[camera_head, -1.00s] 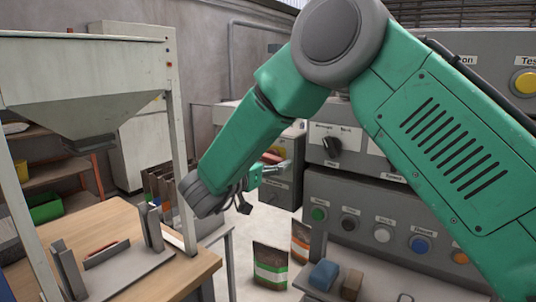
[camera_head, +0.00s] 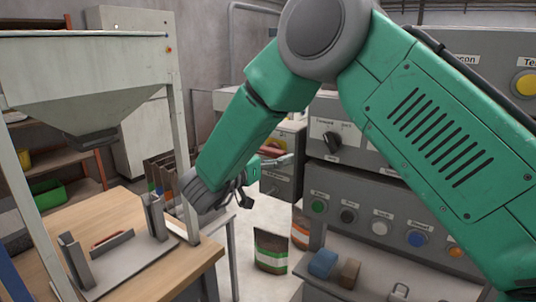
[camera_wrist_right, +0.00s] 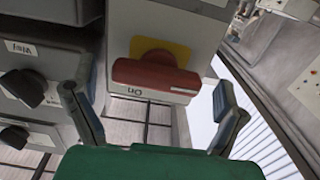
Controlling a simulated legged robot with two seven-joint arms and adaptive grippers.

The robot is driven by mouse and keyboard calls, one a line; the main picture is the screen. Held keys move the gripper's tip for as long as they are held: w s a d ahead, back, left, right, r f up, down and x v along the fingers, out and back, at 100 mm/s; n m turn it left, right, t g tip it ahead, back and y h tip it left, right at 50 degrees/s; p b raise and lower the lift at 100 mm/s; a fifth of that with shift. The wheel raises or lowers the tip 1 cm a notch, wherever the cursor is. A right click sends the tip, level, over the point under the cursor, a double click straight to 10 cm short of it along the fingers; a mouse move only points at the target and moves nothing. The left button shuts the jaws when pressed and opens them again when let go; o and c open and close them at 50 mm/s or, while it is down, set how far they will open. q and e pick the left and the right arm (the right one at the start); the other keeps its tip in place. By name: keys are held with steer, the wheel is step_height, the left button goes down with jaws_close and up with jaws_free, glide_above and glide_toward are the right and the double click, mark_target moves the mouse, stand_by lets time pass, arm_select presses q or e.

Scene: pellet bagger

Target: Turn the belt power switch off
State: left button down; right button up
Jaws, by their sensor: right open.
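The belt power switch is a red rotary handle (camera_wrist_right: 155,76) on a yellow plate (camera_wrist_right: 160,48), mounted on a grey box (camera_wrist_right: 186,18). The handle lies crosswise in the right wrist view, with an upside-down "On" label (camera_wrist_right: 134,92) below it. In the head view the red handle (camera_head: 270,151) is small and partly hidden by my right gripper. My right gripper (camera_head: 268,178) is open in front of the box. In the wrist view its fingers (camera_wrist_right: 152,84) stand on either side of the handle, apparently apart from it. My left gripper is not in view.
A control panel with several round buttons (camera_head: 380,228) and a rotary knob (camera_head: 332,141) stands at right. A wooden table (camera_head: 100,212) under a hopper (camera_head: 90,80) stands at left. A pellet bag (camera_head: 270,250) stands between. Blue (camera_head: 322,264) and brown (camera_head: 349,273) blocks lie on a shelf.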

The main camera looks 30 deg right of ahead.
steer(key=v, duration=1.1)
steer(key=shift+a, duration=0.2)
steer(key=shift+f, duration=0.15)
steer(key=s+d+f+n+t+y, duration=0.15)
steer(key=f+n+y, duration=0.35)
steer(key=f, duration=0.7)
steer(key=s+f+n+t+y, duration=0.25)
steer(key=f+n+y, duration=0.25)
steer(key=f, duration=0.8)
steer(key=s+f+n+g+y, duration=0.3)
steer(key=s+f+g+y, duration=0.15)
steer(key=s+f, duration=0.8)
steer(key=s+f+n+g+y, duration=0.1)
steer(key=s+g, duration=0.4)
steer(key=s, duration=1.3)
steer(key=shift+s+d+f+g+y, duration=0.25)
steer(key=shift+d+f+g+y, duration=0.1)
steer(key=shift+f+y, duration=0.25)
